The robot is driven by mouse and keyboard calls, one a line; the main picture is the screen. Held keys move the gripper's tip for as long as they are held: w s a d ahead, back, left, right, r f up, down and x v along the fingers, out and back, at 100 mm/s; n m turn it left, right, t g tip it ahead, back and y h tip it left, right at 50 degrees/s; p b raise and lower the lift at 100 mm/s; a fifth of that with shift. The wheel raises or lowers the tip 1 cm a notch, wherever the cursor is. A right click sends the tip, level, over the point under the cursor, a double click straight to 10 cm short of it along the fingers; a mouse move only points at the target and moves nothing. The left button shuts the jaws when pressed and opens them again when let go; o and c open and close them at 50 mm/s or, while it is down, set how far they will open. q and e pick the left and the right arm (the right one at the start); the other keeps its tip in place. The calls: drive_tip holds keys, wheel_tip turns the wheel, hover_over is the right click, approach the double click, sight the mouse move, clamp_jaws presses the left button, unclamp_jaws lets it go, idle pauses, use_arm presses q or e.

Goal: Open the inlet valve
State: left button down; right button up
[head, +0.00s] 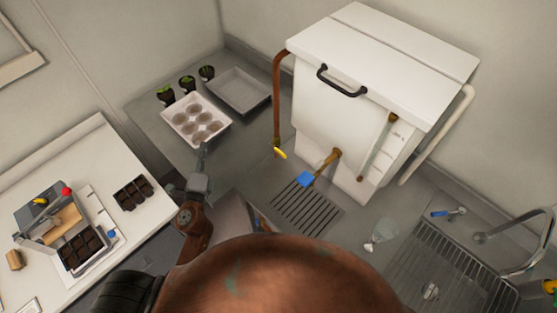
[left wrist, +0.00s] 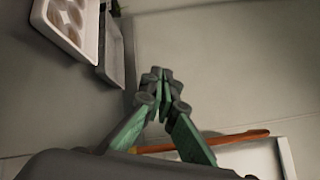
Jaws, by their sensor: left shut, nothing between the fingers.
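A white chamber (head: 335,110) with a lid and black handle stands on the grey counter. A copper pipe (head: 277,100) runs down its left side, with a yellow lever (head: 280,153) near its lower end. A brass spout with a blue lever (head: 305,179) sticks out of the chamber's lower front. No label tells which is the inlet valve. My left gripper (head: 204,150) is shut and empty, left of the yellow lever and apart from it. In the left wrist view its closed fingers (left wrist: 160,78) show, with the copper pipe (left wrist: 205,141) beyond. My right gripper is not in view.
A white tray of round pots (head: 197,120) lies just beyond my left gripper, with an empty grey tray (head: 240,91) and seedling pots behind. A glass (head: 380,235) and sink (head: 450,270) are at right.

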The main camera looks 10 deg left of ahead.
use_arm(q)
drive_tip(key=w+d+f+m+h, duration=0.2)
drive_tip(key=d+f+m+h, duration=0.15)
drive_tip(key=d+m, duration=0.35)
drive_tip(key=w+d+f+m+h, duration=0.1)
drive_tip(key=d+f+m+h, duration=0.1)
drive_tip(key=d+m+h, duration=0.4)
drive_tip(key=d+f+m+g, duration=0.2)
drive_tip(key=f+m, duration=0.1)
drive_tip(key=s+d+f+m+g+h, duration=0.1)
drive_tip(key=d+f+m+g, duration=0.1)
drive_tip(key=f+m, duration=0.1)
drive_tip(key=s+d+f+m+g+h, duration=0.1)
drive_tip(key=d+f+m+g, duration=0.1)
drive_tip(key=d+f+m, duration=0.1)
drive_tip(key=shift+f, duration=0.5)
drive_tip(key=shift+w, duration=0.1)
